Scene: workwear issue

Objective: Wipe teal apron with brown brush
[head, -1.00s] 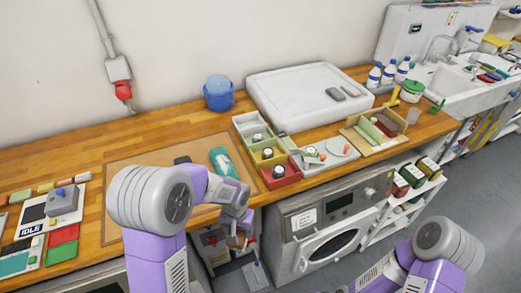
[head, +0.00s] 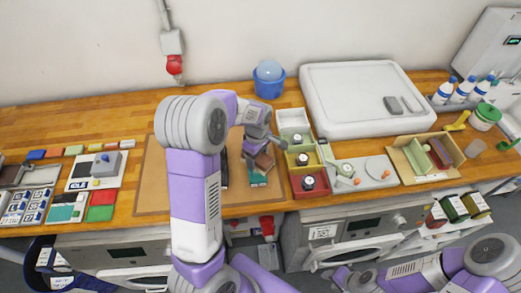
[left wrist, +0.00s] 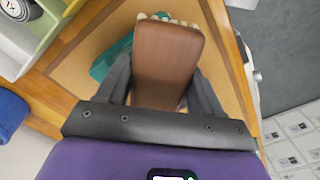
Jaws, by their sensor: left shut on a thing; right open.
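The brown brush (head: 264,161) is held in my left gripper (head: 261,146), over the teal apron on the tan mat. The left wrist view shows the brush's broad brown back (left wrist: 167,60) between the two dark fingers, with pale bristle tips at its far end. The teal apron (head: 257,181) shows just below the brush, partly covered by it; part of it also shows left of the brush in the left wrist view (left wrist: 108,58). I cannot tell whether the bristles touch the cloth. My right gripper (head: 343,277) is open and empty, low in front of the counter.
Right of the mat (head: 152,190) stand white, yellow and red bins (head: 310,187). A blue bucket (head: 269,86) and a large white lidded box (head: 365,95) stand behind. A dark item (head: 225,172) lies beside the apron, partly behind my arm. Panels and cards lie left.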

